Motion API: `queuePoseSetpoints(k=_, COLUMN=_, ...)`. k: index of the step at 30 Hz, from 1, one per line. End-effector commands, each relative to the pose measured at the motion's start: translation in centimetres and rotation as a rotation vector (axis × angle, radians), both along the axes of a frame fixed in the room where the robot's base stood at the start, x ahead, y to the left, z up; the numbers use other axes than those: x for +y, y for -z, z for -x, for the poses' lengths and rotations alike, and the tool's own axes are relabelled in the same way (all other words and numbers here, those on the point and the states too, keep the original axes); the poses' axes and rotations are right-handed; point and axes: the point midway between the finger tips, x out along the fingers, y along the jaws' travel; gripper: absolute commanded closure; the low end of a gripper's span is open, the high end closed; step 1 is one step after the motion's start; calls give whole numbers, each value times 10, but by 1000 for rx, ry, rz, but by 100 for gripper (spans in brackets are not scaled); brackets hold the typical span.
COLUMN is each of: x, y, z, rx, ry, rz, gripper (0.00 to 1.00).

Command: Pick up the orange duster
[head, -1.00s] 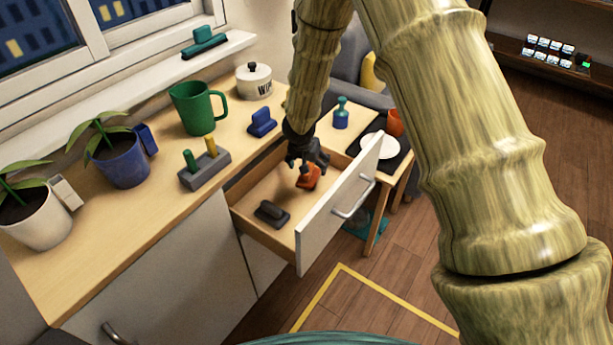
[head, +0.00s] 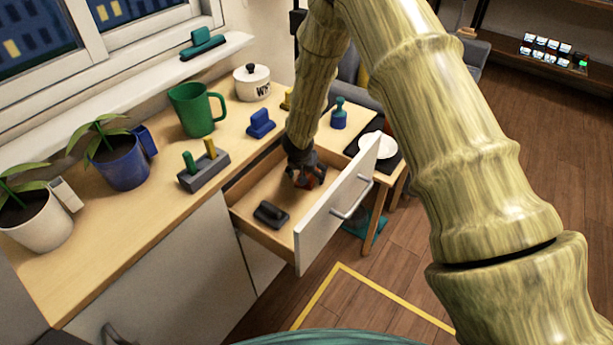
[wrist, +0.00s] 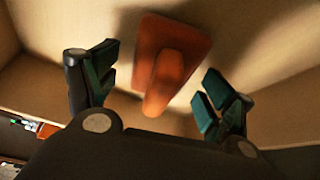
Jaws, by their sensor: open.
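The orange duster (wrist: 172,58) lies in the open drawer (head: 246,194), with its raised handle toward my gripper in the wrist view. In the head view only bits of the duster (head: 318,183) show past my fingers. My gripper (wrist: 158,92) is open, with one finger on each side of the duster and a visible gap on both sides. In the head view my gripper (head: 306,178) is down inside the drawer, over the duster.
A dark grey duster (head: 271,214) lies nearer in the same drawer. The drawer front (head: 338,205) stands right of my gripper. A blue duster (head: 261,123), a green mug (head: 197,109) and a grey holder (head: 204,172) stand on the counter.

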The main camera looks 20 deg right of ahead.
Motion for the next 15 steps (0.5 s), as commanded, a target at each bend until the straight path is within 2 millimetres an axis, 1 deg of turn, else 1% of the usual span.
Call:
queuePoseSetpoints(k=2, x=0, y=0, z=0, rx=0, ry=0, rz=0, gripper=18)
queuePoseSetpoints(k=3, x=0, y=0, z=0, rx=0, ry=0, rz=0, gripper=25)
queuePoseSetpoints(k=5, x=0, y=0, z=0, rx=0, ry=0, rz=0, gripper=36)
queuePoseSetpoints(k=6, x=0, y=0, z=0, rx=0, ry=0, rz=0, gripper=43)
queuePoseSetpoints(k=10, x=0, y=0, z=0, rx=0, ry=0, rz=0, gripper=67)
queuePoseSetpoints(k=15, x=0, y=0, z=0, rx=0, ry=0, rz=0, gripper=68)
